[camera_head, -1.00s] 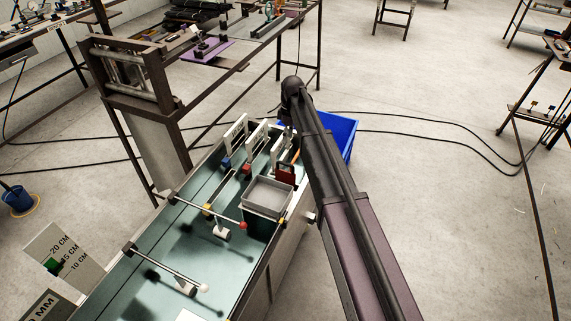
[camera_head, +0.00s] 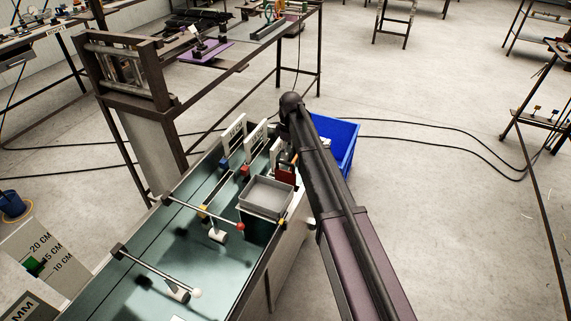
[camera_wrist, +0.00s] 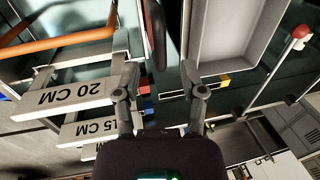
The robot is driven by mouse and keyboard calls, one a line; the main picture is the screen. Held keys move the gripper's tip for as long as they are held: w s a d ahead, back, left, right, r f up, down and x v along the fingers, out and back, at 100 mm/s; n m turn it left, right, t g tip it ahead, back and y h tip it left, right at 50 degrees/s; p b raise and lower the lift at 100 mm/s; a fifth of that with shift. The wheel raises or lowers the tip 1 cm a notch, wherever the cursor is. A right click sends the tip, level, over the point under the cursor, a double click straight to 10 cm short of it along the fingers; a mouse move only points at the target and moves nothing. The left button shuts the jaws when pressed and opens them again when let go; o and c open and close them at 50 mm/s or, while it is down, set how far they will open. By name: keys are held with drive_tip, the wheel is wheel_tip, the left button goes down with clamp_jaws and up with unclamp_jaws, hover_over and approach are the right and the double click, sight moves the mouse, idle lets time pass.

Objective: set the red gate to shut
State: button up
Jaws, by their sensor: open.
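The red gate is a small upright red panel (camera_head: 285,176) just behind the grey tray on the green bench, partly covered by my arm in the head view. In the wrist view a dark red, rounded-edged piece (camera_wrist: 154,30), probably this gate, stands at the top, just beyond my fingertips. My gripper (camera_wrist: 160,80) is open, with that piece close to the gap between its fingers and no clear contact. I cannot tell from these views whether the gate is open or shut. In the head view my gripper is hidden behind my arm.
The grey tray (camera_head: 265,198) sits close beside the gate. White signs marked 20 CM (camera_wrist: 78,94) and 15 CM (camera_wrist: 95,128) stand left of my fingers. An orange bar (camera_wrist: 55,42) crosses the upper left. A red-ended lever (camera_head: 240,227) and blue bin (camera_head: 345,140) are nearby.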

drive_tip(key=shift+s+a+f+b, duration=0.1)
drive_tip(key=shift+s+f+b, duration=0.05)
drive_tip(key=shift+f+b, duration=0.65)
drive_tip(key=shift+s+f+b, duration=0.15)
drive_tip(key=shift+f+b, duration=0.4)
drive_tip(key=shift+f, duration=0.3)
